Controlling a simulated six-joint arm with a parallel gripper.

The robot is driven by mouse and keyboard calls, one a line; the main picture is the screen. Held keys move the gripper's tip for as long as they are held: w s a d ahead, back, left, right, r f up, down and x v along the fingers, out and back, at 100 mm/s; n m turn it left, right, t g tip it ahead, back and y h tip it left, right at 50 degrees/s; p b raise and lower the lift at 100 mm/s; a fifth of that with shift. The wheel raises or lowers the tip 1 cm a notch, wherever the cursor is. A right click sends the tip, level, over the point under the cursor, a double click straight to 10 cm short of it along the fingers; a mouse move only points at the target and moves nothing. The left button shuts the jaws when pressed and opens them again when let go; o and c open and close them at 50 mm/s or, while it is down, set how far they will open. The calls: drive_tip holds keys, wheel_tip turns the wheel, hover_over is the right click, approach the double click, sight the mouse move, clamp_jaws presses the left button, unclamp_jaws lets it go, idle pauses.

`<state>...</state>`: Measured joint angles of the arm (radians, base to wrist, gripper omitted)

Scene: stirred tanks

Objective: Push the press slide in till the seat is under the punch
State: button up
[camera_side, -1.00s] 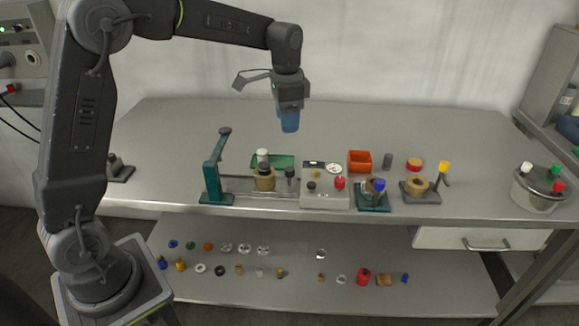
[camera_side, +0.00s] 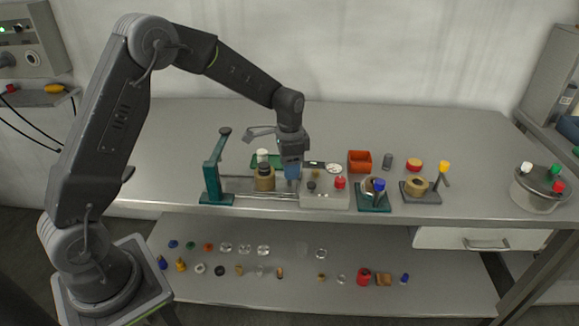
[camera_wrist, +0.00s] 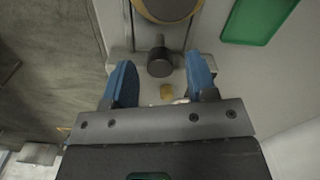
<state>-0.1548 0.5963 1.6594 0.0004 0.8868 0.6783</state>
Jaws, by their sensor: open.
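The green press frame (camera_side: 213,172) stands at the left front of the bench. Its slide rail (camera_side: 240,186) runs right from it. The tan seat (camera_side: 264,181) sits on the rail, right of the press and apart from it. The slide's dark knob (camera_wrist: 160,64) shows in the wrist view, below the tan seat's rim (camera_wrist: 168,14). My gripper (camera_side: 291,177) is low over the slide's right end, right of the seat, hiding the knob in the side view. In the wrist view my gripper (camera_wrist: 161,72) is open, its blue fingers on either side of the knob, with gaps.
A grey control box (camera_side: 323,196) with a red button stands close right of my gripper. A green tray (camera_wrist: 258,18) lies behind the slide. An orange bin (camera_side: 360,161) and green and grey fixtures (camera_side: 373,201) stand farther right. The back of the bench is clear.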

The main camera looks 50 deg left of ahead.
drive_tip(key=shift+f, duration=0.35)
drive_tip(key=shift+c, duration=0.3)
clamp_jaws()
